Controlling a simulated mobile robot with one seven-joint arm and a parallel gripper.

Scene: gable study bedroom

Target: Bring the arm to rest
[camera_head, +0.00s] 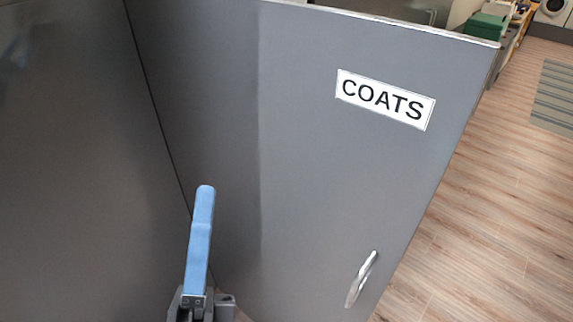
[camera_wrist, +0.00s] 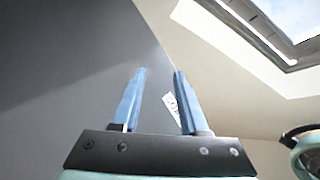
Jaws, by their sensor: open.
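My gripper (camera_head: 204,190) points upward in front of a grey cabinet door (camera_head: 320,180) in the head view, its blue fingers seen edge-on. In the wrist view my gripper (camera_wrist: 160,72) has its two blue fingers apart with nothing held between them. The door has a white "COATS" label (camera_head: 385,99) and a silver handle (camera_head: 361,279) to the right of my gripper. Part of a white label (camera_wrist: 170,104) shows between the fingers in the wrist view. I cannot tell how far the fingers are from the door.
A dark grey panel (camera_head: 70,170) stands at the left. Wooden floor (camera_head: 490,200) lies clear to the right, with a striped mat (camera_head: 555,97) and a green box (camera_head: 486,26) farther back. The wrist view shows a sloped ceiling with a skylight (camera_wrist: 270,35).

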